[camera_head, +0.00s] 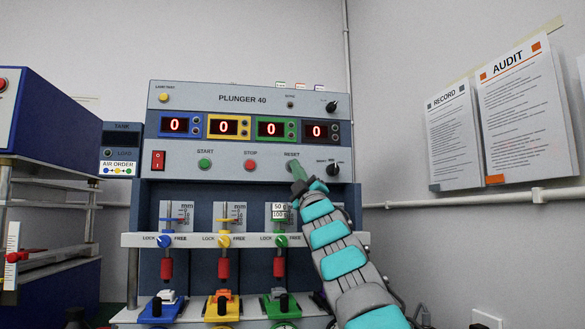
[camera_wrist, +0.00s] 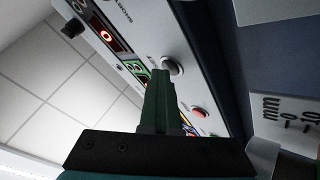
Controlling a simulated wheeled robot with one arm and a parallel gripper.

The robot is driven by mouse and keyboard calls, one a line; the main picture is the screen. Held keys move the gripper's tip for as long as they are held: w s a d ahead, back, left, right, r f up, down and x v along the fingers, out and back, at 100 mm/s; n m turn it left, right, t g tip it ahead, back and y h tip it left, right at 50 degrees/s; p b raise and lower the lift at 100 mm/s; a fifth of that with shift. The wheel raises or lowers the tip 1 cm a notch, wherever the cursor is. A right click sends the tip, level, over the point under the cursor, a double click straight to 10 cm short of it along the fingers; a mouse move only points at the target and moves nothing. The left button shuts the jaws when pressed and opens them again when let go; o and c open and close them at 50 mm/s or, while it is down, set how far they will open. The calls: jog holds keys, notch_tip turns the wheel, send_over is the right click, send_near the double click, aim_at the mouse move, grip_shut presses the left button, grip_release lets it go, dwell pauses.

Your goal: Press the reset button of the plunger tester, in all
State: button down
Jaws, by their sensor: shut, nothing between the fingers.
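The plunger tester (camera_head: 225,98) is a grey panel marked PLUNGER 40, with four displays each reading 0. Its RESET label sits right of the red STOP button (camera_head: 250,164) and the green START button (camera_head: 205,163). In the wrist view the round grey reset button (camera_wrist: 173,68) shows just beyond the tips of my gripper (camera_wrist: 161,76). The green fingers are shut and hold nothing. I cannot tell whether the tips touch the button.
A black knob (camera_head: 333,169) is right of the reset spot, with another knob (camera_head: 331,106) above. A red rocker switch (camera_head: 158,160) is at the panel's left. Below, a white rail (camera_head: 190,240) carries several lock knobs. Paper sheets (camera_head: 522,105) hang on the right wall.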

jog(key=shift+s+d+f+b, duration=0.15)
jog(key=shift+s+b, duration=0.3)
jog(key=shift+s, duration=0.15)
jog(key=s+b, duration=0.1)
jog(key=s, duration=0.1)
jog(key=s+d+b, duration=0.1)
jog(key=s, duration=0.2)
jog(key=shift+d, duration=0.2)
dwell(0.9)
